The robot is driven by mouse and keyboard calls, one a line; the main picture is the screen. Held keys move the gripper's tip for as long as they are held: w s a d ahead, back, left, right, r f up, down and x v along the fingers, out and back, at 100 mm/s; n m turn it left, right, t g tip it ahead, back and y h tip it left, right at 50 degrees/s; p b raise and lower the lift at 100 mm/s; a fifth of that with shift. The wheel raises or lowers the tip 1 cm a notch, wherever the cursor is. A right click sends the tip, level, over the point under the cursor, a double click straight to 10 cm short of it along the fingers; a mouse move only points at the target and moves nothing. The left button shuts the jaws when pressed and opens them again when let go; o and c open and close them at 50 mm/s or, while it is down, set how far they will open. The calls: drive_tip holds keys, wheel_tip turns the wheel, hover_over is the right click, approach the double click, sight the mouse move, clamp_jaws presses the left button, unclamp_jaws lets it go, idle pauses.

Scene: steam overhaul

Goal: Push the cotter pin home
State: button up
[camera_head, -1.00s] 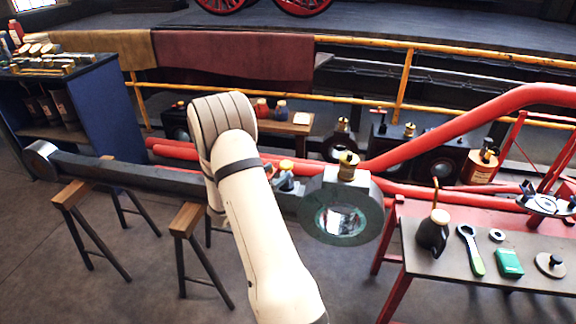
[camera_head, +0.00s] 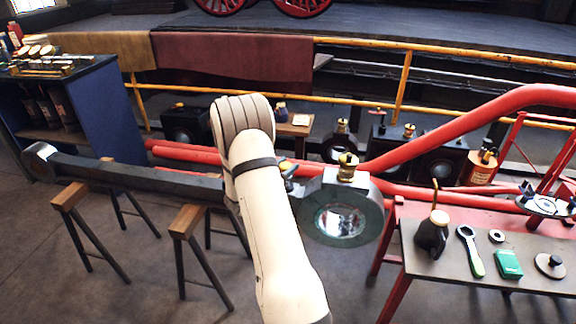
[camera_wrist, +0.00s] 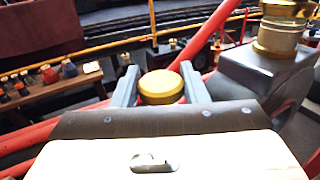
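My gripper (camera_wrist: 160,85) shows in the wrist view as two grey fingers, one on each side of a round brass head (camera_wrist: 161,88). The head fills the gap between them and looks gripped; it appears to be the top of the cotter pin. The pin's shank and the place below it are hidden behind my wrist. In the head view, my pale arm covers most of this spot, just left of the big end of the grey connecting rod (camera_head: 130,175). The big end (camera_head: 372,195) has a round bore and a brass cup (camera_head: 347,168) on top.
The rod rests on wooden trestles (camera_head: 185,220). A red-legged bench (camera_head: 420,268) at the right holds an oil can (camera_head: 432,235), a green-handled wrench (camera_head: 470,250) and a green box (camera_head: 508,264). Red pipes and yellow rails (camera_head: 400,90) run behind. A blue cabinet (camera_head: 105,115) stands left.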

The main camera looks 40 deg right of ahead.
clamp_jaws()
wheel_tip(320, 180, down, 4)
drive_tip(key=b, duration=0.3)
drive_tip(key=shift+o, duration=1.2)
unclamp_jaws()
drive_tip(key=shift+f, duration=0.1)
drive_tip(key=shift+o, duration=1.3)
drive_tip(key=shift+a, duration=0.1)
